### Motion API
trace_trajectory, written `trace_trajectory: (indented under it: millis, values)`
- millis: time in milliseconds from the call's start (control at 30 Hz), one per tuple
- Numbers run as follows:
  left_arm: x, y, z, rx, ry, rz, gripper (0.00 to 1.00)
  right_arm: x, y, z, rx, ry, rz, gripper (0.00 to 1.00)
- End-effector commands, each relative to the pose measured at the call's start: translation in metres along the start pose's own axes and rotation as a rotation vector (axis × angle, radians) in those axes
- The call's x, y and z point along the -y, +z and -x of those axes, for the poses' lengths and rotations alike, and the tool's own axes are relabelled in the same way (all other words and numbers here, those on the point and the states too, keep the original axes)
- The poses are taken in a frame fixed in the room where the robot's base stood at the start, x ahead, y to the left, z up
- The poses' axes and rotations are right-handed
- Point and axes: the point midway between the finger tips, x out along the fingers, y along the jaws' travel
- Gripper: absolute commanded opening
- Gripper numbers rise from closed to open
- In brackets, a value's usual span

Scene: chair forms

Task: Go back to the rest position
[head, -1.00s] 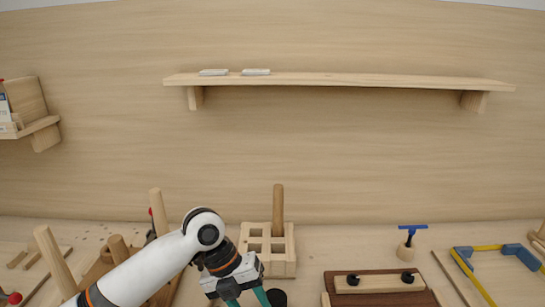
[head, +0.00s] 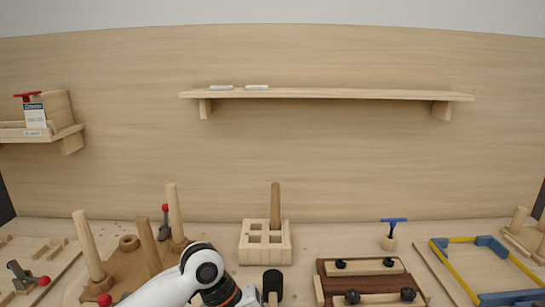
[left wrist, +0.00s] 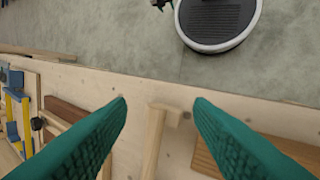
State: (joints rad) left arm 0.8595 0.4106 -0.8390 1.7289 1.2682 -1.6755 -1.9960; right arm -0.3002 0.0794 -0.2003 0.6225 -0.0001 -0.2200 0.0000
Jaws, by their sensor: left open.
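My left arm comes in from the bottom left of the head view, and its gripper lies at or below the lower picture edge there. In the left wrist view my left gripper (left wrist: 160,105) shows two green ribbed fingers spread wide apart with nothing between them. Beyond the fingers are the bench edge and a pale wooden piece (left wrist: 154,140) on the bench top. My right gripper is in neither view.
The bench (head: 340,240) holds a wooden block with square holes (head: 265,254), a dark brown board (head: 372,290), a blue-handled tool (head: 394,228) and a yellow-and-blue frame (head: 438,262). Upright pegs (head: 88,245) stand at left. A shelf (head: 330,94) hangs on the wall. Grey floor (left wrist: 100,30) lies past the bench edge.

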Motion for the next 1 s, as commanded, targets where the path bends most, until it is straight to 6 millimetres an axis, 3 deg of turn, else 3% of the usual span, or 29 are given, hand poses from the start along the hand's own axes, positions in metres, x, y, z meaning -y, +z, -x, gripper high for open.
trace_trajectory:
  millis: [367, 533, 733, 900, 1000]
  values:
    - [0.012, 0.03, -0.049, -0.045, 0.08, 0.397, 0.47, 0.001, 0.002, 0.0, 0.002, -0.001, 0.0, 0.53]
    - [0.03, 0.053, -0.076, -0.085, 0.16, 0.78, 0.47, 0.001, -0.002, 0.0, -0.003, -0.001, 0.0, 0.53]
    - [0.076, 0.083, -0.095, -0.163, 0.278, 1.403, 0.47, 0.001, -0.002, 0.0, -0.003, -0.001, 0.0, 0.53]
    - [0.129, 0.111, -0.098, -0.262, 0.365, 1.904, 0.47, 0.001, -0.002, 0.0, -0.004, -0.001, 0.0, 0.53]
    - [0.155, 0.126, -0.096, -0.324, 0.405, 2.115, 0.47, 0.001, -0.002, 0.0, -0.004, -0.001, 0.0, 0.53]
